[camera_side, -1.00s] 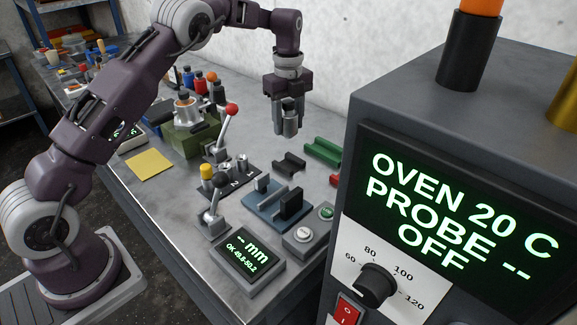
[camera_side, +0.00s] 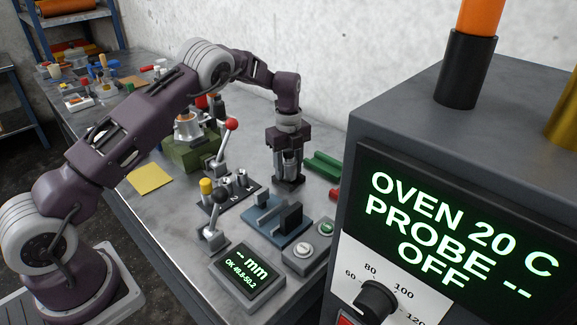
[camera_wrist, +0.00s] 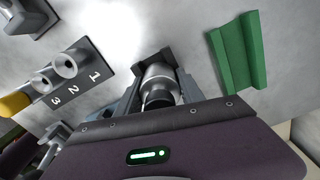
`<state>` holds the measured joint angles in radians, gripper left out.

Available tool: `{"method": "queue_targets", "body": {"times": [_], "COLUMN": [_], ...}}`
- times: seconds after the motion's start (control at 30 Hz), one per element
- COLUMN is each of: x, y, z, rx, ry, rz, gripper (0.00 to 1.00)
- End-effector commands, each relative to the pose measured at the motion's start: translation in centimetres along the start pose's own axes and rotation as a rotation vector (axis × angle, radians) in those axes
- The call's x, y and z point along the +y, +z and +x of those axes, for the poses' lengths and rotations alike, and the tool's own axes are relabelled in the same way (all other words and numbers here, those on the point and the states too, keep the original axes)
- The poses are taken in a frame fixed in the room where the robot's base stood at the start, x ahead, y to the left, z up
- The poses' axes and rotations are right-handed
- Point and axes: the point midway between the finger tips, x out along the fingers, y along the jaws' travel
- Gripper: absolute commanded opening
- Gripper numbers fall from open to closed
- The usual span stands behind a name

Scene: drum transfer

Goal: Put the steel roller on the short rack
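The steel roller (camera_wrist: 160,83) is a bright cylinder between the two fingers of my gripper (camera_wrist: 159,93) in the wrist view, lined up with the short rack. My gripper (camera_side: 289,172) is low over the short rack in the side view and shut on the roller. The short rack (camera_wrist: 153,62) is dark grey; its end shows beyond the roller in the wrist view, and its base (camera_side: 290,186) shows below the fingers in the side view. The fingers hide much of the roller and rack, so I cannot tell whether the roller touches the rack.
A longer green rack (camera_side: 322,166) lies just right of the gripper. A numbered block with sockets (camera_side: 232,190), a red-knobbed lever (camera_side: 225,140) and a blue gauge fixture (camera_side: 277,220) stand close by. The oven (camera_side: 450,120) fills the right foreground.

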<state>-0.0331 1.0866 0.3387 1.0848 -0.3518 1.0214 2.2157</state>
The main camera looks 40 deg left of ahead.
Motion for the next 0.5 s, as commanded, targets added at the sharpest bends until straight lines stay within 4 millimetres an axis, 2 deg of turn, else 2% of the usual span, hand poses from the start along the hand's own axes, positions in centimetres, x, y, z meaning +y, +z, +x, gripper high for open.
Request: {"method": "queue_targets", "body": {"times": [0.03,0.1,0.37,0.5], "x": [0.0,0.0,0.0,-0.1], "y": [0.0,0.0,0.0,0.0], "z": [0.0,0.0,0.0,-1.4], "rx": [0.000,0.000,0.000,0.000], "ry": [0.000,0.000,0.000,-0.003], "rz": [0.000,0.000,0.000,0.001], "gripper": [0.55,0.67,0.67,0.67]}}
